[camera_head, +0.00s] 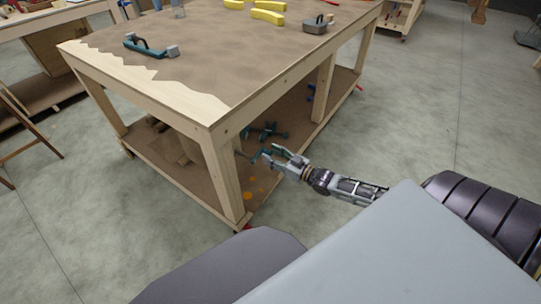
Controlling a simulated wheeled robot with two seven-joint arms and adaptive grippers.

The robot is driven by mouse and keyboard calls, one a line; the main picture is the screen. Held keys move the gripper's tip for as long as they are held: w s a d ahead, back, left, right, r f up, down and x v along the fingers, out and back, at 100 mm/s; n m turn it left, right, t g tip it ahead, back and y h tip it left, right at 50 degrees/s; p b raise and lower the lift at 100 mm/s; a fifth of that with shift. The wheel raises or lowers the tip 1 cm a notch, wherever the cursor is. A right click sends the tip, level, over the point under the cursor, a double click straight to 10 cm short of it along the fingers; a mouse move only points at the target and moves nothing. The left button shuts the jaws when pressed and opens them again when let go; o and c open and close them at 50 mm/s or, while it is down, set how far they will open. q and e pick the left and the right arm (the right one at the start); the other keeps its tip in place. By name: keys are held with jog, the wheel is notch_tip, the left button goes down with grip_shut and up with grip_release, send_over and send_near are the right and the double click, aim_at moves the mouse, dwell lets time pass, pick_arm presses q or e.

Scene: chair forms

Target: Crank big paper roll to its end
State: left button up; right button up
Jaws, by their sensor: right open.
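I cannot clearly make out the big paper roll or its crank. Brown paper (205,65) with a ragged front-left edge covers most of the wooden workbench (190,98). A brown bulky shape (178,143) sits on the bench's lower shelf, partly hidden by the legs; I cannot tell if it is the roll. My right gripper (269,154) is open and empty, low by the bench's near side, just right of the front leg. Dark green clamp-like tools (266,131) lie on the shelf behind it. My left gripper is out of view.
A green hand plane (145,46), yellow curved blocks (268,16) and a grey tool (315,26) lie on the bench top. The near front leg (222,172) stands close to my right gripper. Concrete floor (430,120) is clear to the right.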

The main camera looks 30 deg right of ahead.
jog(key=shift+w+a, duration=0.2)
jog(key=shift+w, duration=0.3)
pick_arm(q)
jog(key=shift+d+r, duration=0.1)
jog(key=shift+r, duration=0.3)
pick_arm(e)
grip_shut()
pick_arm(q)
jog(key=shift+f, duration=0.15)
pick_arm(e)
jog(key=shift+r, duration=0.1)
jog(key=shift+r+n+p, duration=0.1)
jog(key=shift+n+p, duration=0.2)
jog(key=shift+p, duration=0.2)
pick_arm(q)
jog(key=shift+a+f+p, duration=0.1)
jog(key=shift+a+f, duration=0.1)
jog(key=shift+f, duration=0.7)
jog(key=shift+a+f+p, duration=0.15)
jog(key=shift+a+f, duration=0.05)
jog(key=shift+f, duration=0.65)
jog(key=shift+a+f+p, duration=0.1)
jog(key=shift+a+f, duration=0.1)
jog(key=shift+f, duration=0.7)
pick_arm(e)
jog(key=shift+a+r+n, duration=0.1)
jog(key=shift+n, duration=0.2)
